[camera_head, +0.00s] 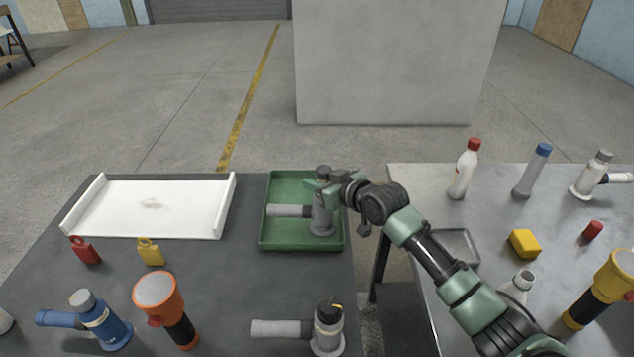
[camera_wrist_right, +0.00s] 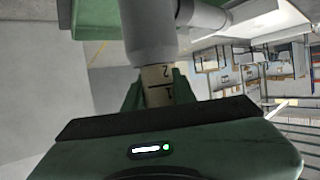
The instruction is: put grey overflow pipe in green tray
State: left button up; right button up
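A grey overflow pipe (camera_head: 321,217), with an upright body and a side pipe pointing left, is upright at the green tray (camera_head: 264,238). Its base shows against the tray floor; I cannot tell if it touches. My right gripper (camera_head: 323,184) is at its upper part, below the grey cap. In the right wrist view the fingers (camera_wrist_right: 157,92) are closed around a beige marked section of the grey pipe (camera_wrist_right: 148,35). A second grey pipe fitting (camera_head: 283,329) with a dark top stands at the front of the dark table. My left gripper is out of view.
A white tray (camera_head: 150,232) lies left of the green tray. Red (camera_head: 85,250) and yellow (camera_head: 151,252) tags, a blue fitting (camera_head: 103,322) and an orange flashlight (camera_head: 165,310) are nearer. Bottles and other items stand on the right metal table (camera_head: 420,185), across a gap.

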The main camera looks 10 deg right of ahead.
jog(key=o, duration=0.4)
jog(key=shift+s+d+r+p, duration=0.1)
jog(key=shift+r+p, duration=0.2)
jog(key=shift+p, duration=0.1)
jog(key=p+v, duration=0.9)
jog(key=v, duration=0.2)
jog(key=shift+s+d, duration=0.1)
jog(key=shift+s, duration=0.15)
